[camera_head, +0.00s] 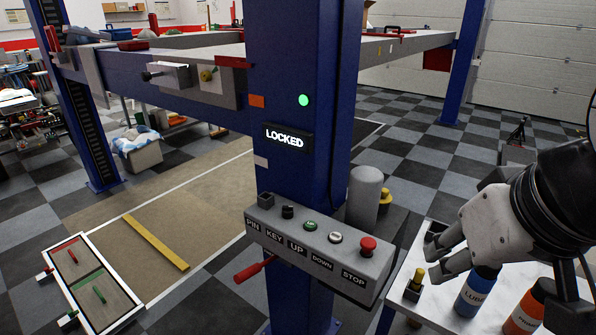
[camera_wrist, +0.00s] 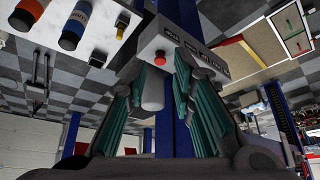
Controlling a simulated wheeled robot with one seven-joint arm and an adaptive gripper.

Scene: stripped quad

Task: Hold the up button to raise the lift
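The grey control box (camera_head: 318,250) is fixed to the blue lift post (camera_head: 298,60). Its labels read PIN, KEY, UP, DOWN and STOP. The green up button (camera_head: 310,225) sits on its top, between the black key switch (camera_head: 288,211) and the white down button (camera_head: 335,237). The red stop button (camera_head: 367,246) is at the right end. My gripper (camera_head: 435,266) is to the right of the box, apart from it. In the wrist view, its teal-padded fingers (camera_wrist: 158,90) are spread and empty. The box (camera_wrist: 178,38) also shows there, upside down; the up button cannot be made out.
A lit LOCKED sign (camera_head: 285,139) and a green lamp (camera_head: 303,100) are on the post. A white table (camera_head: 405,298) below my gripper holds a blue bottle (camera_head: 477,290), an orange bottle (camera_head: 525,312) and a small yellow-topped item (camera_head: 414,285). A red-and-green tray (camera_head: 90,285) is at left.

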